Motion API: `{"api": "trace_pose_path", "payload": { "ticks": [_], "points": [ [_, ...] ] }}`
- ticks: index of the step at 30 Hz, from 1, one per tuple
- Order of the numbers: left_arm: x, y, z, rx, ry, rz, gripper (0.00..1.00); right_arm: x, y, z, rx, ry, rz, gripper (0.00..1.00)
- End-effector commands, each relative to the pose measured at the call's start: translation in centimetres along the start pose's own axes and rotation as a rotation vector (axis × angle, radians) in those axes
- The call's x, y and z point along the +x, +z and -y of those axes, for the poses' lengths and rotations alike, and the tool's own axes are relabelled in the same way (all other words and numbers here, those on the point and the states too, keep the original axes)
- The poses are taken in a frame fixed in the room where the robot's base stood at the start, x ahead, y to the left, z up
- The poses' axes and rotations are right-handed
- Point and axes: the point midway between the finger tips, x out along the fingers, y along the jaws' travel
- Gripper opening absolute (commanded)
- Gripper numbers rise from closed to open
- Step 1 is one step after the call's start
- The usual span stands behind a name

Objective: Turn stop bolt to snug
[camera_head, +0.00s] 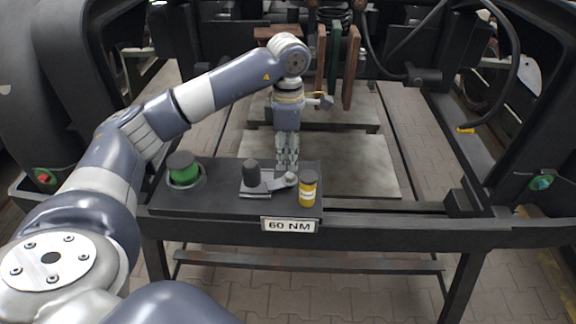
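My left gripper (287,165) reaches down from above to the black bench plate (222,204). Its fingers look close together, but at this size I cannot tell whether they are open, shut or touching anything. Just below and in front of the fingertips is a small light metal round part (290,179), perhaps the stop bolt. It is at the right end of a grey metal piece (270,186), with an upright black knob (251,174) at its left. A "60 NM" label (289,225) is on the plate's front edge. My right gripper is not in view.
A green round part (184,172) with a dark top sits at the plate's left. Brown and green upright slabs (333,58) and a loose black cable (513,75) are behind.

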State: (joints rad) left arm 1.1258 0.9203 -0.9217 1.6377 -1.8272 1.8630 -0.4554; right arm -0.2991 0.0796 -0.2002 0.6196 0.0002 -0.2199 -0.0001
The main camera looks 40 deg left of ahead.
Motion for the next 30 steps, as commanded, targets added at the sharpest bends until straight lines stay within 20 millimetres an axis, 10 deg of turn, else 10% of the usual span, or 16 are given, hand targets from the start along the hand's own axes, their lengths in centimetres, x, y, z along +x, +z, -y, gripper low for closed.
{"api": "trace_pose_path", "payload": {
  "ticks": [10,30],
  "points": [
    [-5.3,0.0,0.0,0.001,0.001,0.000,0.39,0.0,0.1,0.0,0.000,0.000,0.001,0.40],
    [-5.7,0.0,0.0,0.000,0.000,0.000,0.39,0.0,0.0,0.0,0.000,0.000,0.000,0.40]
  ]
}}
